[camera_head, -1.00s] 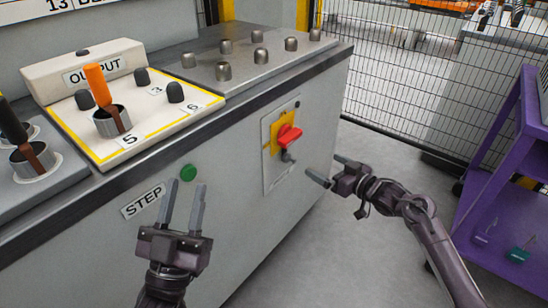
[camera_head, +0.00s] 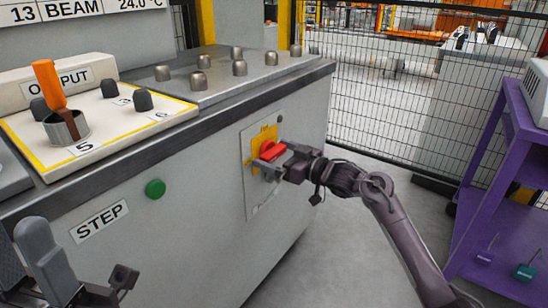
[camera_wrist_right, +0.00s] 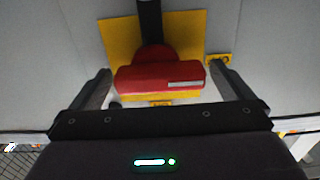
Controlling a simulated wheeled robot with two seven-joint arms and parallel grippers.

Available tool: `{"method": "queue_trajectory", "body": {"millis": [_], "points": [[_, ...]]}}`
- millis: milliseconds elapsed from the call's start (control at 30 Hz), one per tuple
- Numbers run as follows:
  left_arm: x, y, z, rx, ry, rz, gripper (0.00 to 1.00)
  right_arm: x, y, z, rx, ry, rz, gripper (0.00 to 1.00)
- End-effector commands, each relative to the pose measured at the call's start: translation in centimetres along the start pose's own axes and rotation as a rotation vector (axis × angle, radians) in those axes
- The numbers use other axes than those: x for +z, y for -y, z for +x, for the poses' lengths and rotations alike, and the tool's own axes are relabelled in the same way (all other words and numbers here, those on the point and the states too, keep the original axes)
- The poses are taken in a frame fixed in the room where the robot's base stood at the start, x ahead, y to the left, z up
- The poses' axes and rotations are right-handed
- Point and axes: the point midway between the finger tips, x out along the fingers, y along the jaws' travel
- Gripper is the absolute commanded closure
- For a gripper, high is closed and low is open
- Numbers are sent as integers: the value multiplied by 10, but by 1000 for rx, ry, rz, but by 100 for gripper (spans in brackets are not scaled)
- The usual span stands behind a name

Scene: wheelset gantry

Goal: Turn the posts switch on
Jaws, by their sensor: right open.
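The posts switch (camera_head: 273,152) is a red rotary handle on a yellow plate, on a pale panel on the console's side. My right gripper (camera_head: 276,160) is at the switch, coming from the right. In the right wrist view, the red handle (camera_wrist_right: 160,78) lies across the picture between my two spread fingers (camera_wrist_right: 162,90). The fingers look apart from the handle's ends, and the gripper is open. My left gripper (camera_head: 50,255) is at the lower left corner, partly cut off, and its opening cannot be judged.
The grey console (camera_head: 200,220) has a green button (camera_head: 155,188) and a STEP label (camera_head: 100,221). Its top carries an orange lever (camera_head: 50,88) and several dark knobs. A purple shelf (camera_head: 490,200) stands at the right, before a mesh fence (camera_head: 390,100). Floor is free between.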

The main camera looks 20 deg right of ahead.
Motion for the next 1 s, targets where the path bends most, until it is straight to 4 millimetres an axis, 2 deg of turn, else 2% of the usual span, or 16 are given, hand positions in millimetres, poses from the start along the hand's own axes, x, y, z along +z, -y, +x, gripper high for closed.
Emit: {"method": "queue_trajectory", "body": {"millis": [100, 367, 833, 1000], "points": [[0, 0, -1, 1, -1, 1, 64, 0, 0, 7, 1, 0, -1, 0], [1, 0, -1, 2, 0, 1, 64, 0, 0, 8, 1, 1, -1, 0], [1, 0, -1, 2, 0, 0, 64, 0, 0, 8, 1, 1, -1, 60], [1, 0, 0, 2, 0, 1, 64, 0, 0, 8, 1, 1, 2, 61]]}}
